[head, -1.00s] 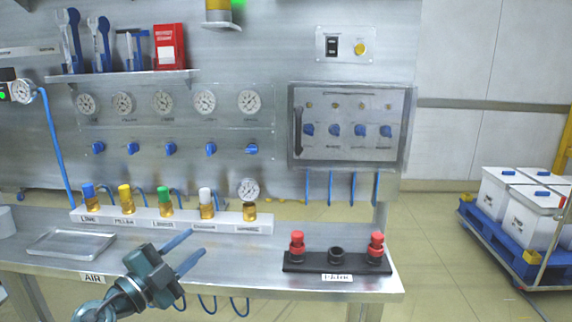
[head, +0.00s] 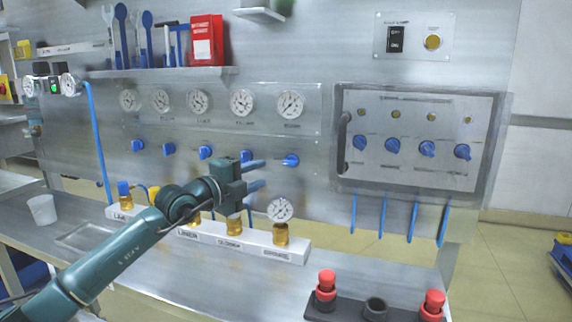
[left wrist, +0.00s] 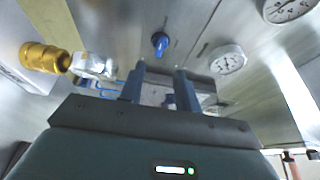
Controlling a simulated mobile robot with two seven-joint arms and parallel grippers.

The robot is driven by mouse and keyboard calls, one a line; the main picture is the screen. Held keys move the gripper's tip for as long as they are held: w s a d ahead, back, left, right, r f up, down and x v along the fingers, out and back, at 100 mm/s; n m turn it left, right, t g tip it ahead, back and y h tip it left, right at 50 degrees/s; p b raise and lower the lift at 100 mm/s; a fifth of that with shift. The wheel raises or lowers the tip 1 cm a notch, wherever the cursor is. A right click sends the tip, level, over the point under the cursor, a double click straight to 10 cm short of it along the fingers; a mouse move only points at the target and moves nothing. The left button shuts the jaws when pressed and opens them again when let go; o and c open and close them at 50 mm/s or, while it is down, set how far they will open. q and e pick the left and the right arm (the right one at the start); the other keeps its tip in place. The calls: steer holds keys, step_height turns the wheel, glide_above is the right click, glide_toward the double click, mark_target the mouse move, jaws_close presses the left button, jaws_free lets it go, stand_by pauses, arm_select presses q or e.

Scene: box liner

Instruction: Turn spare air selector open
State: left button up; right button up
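A row of blue selector knobs runs under the gauges on the steel panel. The rightmost knob (head: 290,160), below the last gauge, has its handle lying nearly level; its label is too small to read, so I cannot confirm it is the spare one. My left gripper (head: 262,174) is open and empty, just left of and slightly below this knob, its two blue fingers apart and pointing right. The knob left of it is partly hidden by the gripper. The left wrist view shows a blue knob (left wrist: 160,42) beyond the open fingers (left wrist: 160,80), apart from them. My right gripper is out of view.
A white manifold (head: 208,238) with brass fittings and a small gauge (head: 280,208) sits below the gripper. A framed panel (head: 415,140) with more blue knobs is to the right. A black base with red plugs (head: 326,290) stands on the bench.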

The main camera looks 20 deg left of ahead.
mark_target(287, 164)
arm_select(q)
steer(key=x, duration=0.9)
steer(key=shift+w+d, duration=0.2)
steer(key=shift+w, duration=0.05)
jaws_close()
